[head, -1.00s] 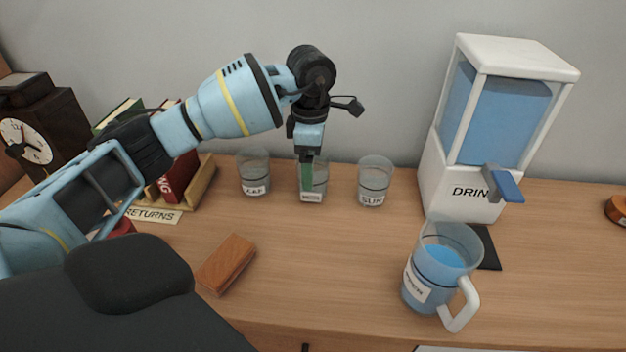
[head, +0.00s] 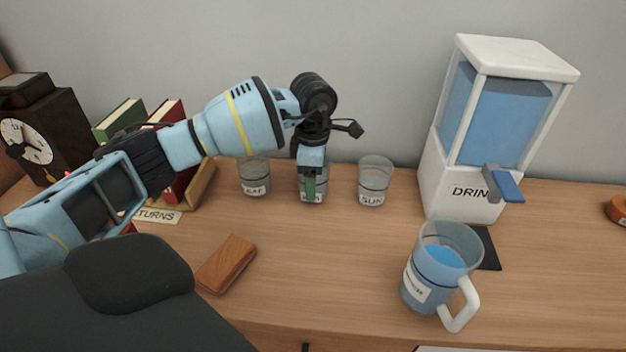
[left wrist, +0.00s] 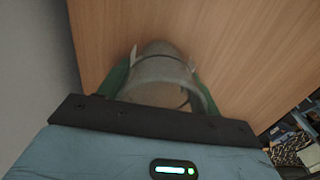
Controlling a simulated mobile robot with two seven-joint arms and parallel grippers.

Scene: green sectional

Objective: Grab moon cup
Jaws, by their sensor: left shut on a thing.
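Three clear cups stand in a row on the wooden desk. The middle one, the moon cup (head: 322,188), is partly hidden by my left gripper (head: 311,190), and its label is mostly covered. The gripper points down over it. In the left wrist view the green fingers lie on both sides of the clear cup (left wrist: 160,75), shut on it. The leaf cup (head: 254,177) stands to the left and the sun cup (head: 375,181) to the right. My right gripper is not in view.
A drink dispenser (head: 455,190) stands at the right, with a handled pitcher of blue liquid (head: 432,285) in front. A wooden block (head: 227,264) lies front left. Books (head: 170,112) and a clock (head: 28,140) stand at the left. The desk's middle front is clear.

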